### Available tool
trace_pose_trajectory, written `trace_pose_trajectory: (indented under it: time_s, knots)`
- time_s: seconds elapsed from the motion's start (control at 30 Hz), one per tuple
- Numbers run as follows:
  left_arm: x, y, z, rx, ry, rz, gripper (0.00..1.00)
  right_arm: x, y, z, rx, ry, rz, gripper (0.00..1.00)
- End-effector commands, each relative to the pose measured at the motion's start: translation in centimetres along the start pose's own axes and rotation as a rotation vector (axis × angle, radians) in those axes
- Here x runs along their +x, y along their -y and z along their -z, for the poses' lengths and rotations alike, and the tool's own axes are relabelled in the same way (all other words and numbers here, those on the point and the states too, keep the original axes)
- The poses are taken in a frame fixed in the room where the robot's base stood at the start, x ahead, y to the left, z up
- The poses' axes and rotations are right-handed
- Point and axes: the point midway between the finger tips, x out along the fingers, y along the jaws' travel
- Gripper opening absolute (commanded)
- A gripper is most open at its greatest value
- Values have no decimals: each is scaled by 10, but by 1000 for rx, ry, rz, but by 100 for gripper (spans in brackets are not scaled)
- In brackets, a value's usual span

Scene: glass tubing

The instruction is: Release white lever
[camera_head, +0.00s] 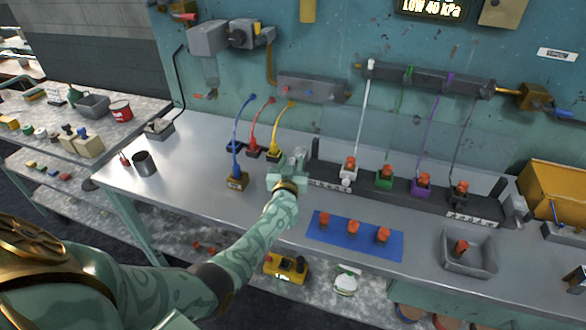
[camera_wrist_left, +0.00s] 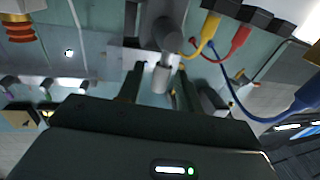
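A white block (camera_head: 350,165) with an orange top and a small white knob below it (camera_head: 347,182) stands near the left end of the rack; a white tube rises from it. No lever can be made out clearly. My left gripper (camera_head: 292,165) is at the left end of the rack, left of the white block. In the wrist view its fingers (camera_wrist_left: 160,76) are apart, with a grey cylinder's pale end (camera_wrist_left: 161,80) showing between them and gaps on both sides. My right gripper is not seen.
Green (camera_head: 384,179), purple (camera_head: 421,187) and dark (camera_head: 459,194) blocks continue the rack rightward. Blue, red and yellow cables (camera_head: 274,130) rise left of my gripper. A blue mat (camera_head: 355,247) with orange-topped pieces lies in front; a grey tray (camera_head: 482,262) is right.

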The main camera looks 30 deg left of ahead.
Motion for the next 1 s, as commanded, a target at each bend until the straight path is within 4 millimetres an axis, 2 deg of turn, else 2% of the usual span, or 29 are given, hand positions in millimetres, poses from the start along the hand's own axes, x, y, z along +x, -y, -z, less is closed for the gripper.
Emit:
trace_pose_trajectory:
  time_s: [0.33, 0.47, 0.77, 1.0]
  knots:
    - [5, 0, 1, 0, 0, 0, 36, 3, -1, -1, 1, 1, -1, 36]
    - [5, 0, 1, 0, 0, 0, 0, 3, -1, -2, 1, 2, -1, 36]
    - [5, 1, 1, -15, 3, 0, 0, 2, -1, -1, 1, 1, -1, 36]
    - [6, 5, 2, -110, 23, 0, 0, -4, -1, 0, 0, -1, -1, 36]
